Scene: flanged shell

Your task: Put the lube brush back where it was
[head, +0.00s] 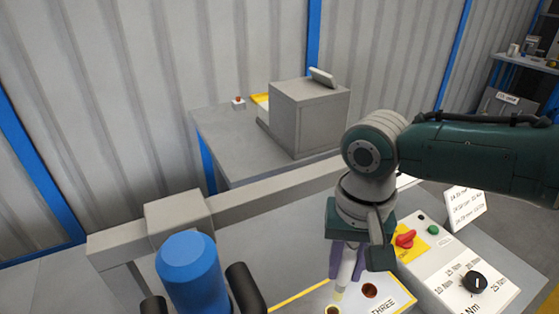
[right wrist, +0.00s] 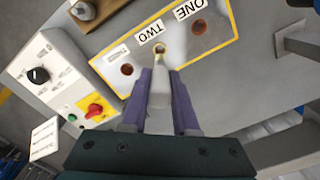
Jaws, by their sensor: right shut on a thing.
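My right gripper (head: 348,262) has purple fingers shut on the pale handle of the lube brush (head: 347,268), which points down. In the right wrist view, the brush (right wrist: 159,90) lies between the fingers (right wrist: 160,105). Its yellowish tip is at the middle hole of a yellow-edged panel (right wrist: 106,65), beside the label TWO. I cannot tell whether the tip is inside the hole or just above it. A reddish-brown hole (head: 370,290) near the label THREE looks empty, and so does the hole (right wrist: 199,27) by ONE. My left gripper is not in view.
A control box (head: 450,275) with a red-and-yellow switch (head: 405,239) and black dial (head: 474,282) stands right of the panel. A blue cylinder (head: 193,275) with black grips is at the lower left. A grey beam (head: 270,197) crosses behind. A grey cabinet (head: 308,117) stands farther back.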

